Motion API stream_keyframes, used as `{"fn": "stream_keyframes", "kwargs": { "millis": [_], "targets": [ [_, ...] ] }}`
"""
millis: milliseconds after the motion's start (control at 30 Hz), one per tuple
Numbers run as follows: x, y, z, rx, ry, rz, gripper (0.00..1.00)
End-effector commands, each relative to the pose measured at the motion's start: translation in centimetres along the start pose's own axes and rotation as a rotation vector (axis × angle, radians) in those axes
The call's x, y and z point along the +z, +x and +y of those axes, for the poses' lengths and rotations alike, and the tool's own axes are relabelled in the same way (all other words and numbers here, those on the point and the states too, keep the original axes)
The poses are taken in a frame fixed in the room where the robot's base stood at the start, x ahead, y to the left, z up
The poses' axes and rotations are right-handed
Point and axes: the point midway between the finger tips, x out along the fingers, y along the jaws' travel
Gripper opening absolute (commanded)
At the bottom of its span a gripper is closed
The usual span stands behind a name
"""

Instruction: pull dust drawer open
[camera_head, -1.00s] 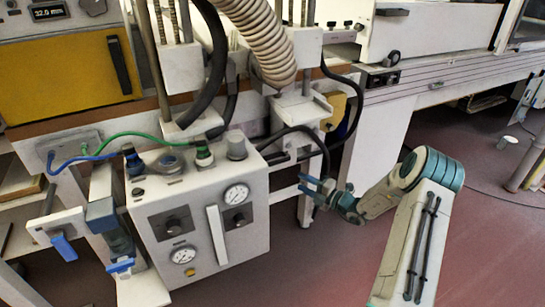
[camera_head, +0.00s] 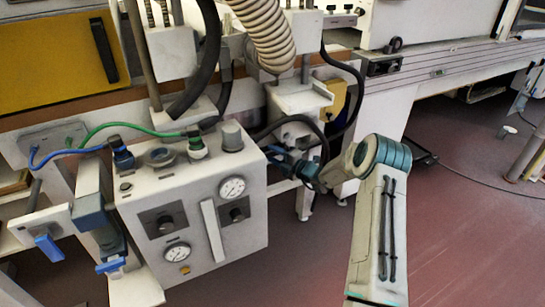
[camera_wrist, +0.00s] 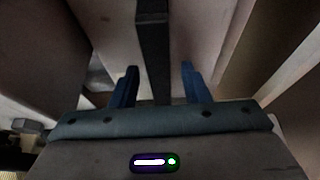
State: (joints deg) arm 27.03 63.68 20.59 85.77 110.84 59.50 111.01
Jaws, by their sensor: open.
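My gripper (camera_head: 280,160) is beside the right end of the grey control box (camera_head: 205,180), under the small white stand (camera_head: 298,98). In the wrist view the blue fingers of my gripper (camera_wrist: 158,68) are apart. A dark upright bar (camera_wrist: 152,40) runs between and beyond them; I cannot tell whether they touch it. I cannot make out for certain which part is the dust drawer. What lies right in front of the fingers is mostly hidden in the head view.
A ribbed cream hose (camera_head: 262,32) and a black hose (camera_head: 345,75) hang close to my gripper. A yellow panel (camera_head: 55,62) is at the upper left. A long white machine (camera_head: 430,30) stands at the back right. The reddish floor (camera_head: 450,220) at the right is mostly clear.

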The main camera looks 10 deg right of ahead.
Motion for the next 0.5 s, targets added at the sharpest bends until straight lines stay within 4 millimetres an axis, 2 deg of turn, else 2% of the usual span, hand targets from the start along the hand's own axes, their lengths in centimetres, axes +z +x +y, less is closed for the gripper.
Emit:
{"fn": "stream_keyframes", "kwargs": {
  "millis": [133,400,433,500],
  "targets": [
    [-0.03,0.96,-0.05,-0.001,0.000,0.001,0.42],
    [-0.02,1.08,0.00,-0.001,0.001,0.000,0.42],
    [-0.02,1.08,0.00,-0.001,0.001,0.000,0.39],
    [-0.03,1.08,0.00,-0.001,0.001,0.000,0.20]
  ]
}}
